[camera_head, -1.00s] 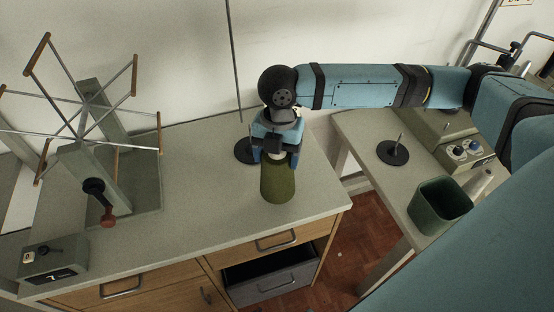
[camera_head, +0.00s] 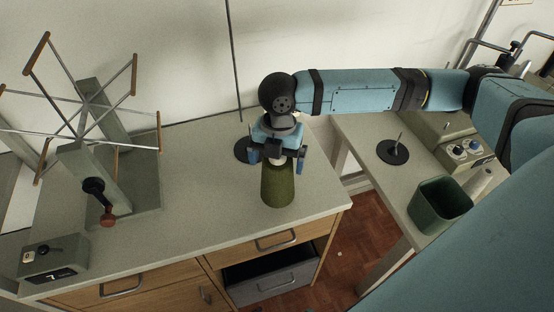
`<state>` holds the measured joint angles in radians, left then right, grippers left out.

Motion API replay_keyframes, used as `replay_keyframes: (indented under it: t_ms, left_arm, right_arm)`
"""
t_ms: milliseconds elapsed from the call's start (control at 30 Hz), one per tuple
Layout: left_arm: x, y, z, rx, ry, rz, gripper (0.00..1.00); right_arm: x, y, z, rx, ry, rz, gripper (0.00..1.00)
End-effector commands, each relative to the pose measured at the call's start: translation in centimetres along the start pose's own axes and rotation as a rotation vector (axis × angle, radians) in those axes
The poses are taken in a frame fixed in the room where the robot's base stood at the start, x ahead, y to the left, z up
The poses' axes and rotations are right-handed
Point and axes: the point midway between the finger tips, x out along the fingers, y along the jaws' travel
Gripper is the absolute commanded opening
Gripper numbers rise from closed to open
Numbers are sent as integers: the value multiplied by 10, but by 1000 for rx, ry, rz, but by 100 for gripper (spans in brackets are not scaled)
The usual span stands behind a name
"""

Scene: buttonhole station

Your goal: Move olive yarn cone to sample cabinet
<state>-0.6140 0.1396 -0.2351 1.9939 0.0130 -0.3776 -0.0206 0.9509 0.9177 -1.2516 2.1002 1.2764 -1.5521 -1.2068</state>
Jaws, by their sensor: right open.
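The olive yarn cone (camera_head: 278,186) stands upright on the right part of the grey counter top, near its front edge. My right gripper (camera_head: 278,161) is open at the top of the cone, with its fingers spread to either side of the narrow tip. I cannot tell whether a finger touches it. My left gripper is not in view. No thing that I can surely name the sample cabinet shows; the wooden cabinet (camera_head: 165,292) under the counter has drawers and a door.
A grey drawer (camera_head: 270,288) stands open below the counter. A yarn swift (camera_head: 95,168) and a small counter box (camera_head: 52,262) stand at the left. A black disc stand (camera_head: 393,152) and a green bin (camera_head: 440,205) are on the right table. A floor gap separates the two tables.

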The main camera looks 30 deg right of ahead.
Motion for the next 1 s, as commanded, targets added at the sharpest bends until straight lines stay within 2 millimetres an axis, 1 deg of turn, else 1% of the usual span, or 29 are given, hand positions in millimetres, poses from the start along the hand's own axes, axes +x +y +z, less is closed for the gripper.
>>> replay_keyframes:
  t_ms: [167,300,400,500,600,700,1000]
  left_arm:
    - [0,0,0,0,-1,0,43]
    - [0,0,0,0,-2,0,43]
    - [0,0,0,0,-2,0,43]
    - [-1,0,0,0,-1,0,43]
    - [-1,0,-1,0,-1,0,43]
    - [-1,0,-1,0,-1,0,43]
    - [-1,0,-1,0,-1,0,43]
  right_arm:
    - [-32,1,0,-1,-3,5,98]
    - [-64,0,0,0,-3,4,98]
    - [-83,0,0,1,-3,4,98]
    - [-99,0,0,1,-2,2,98]
    - [-110,0,0,0,-1,2,98]
    - [-115,0,0,0,-2,1,98]
    - [-116,0,0,0,-1,0,98]
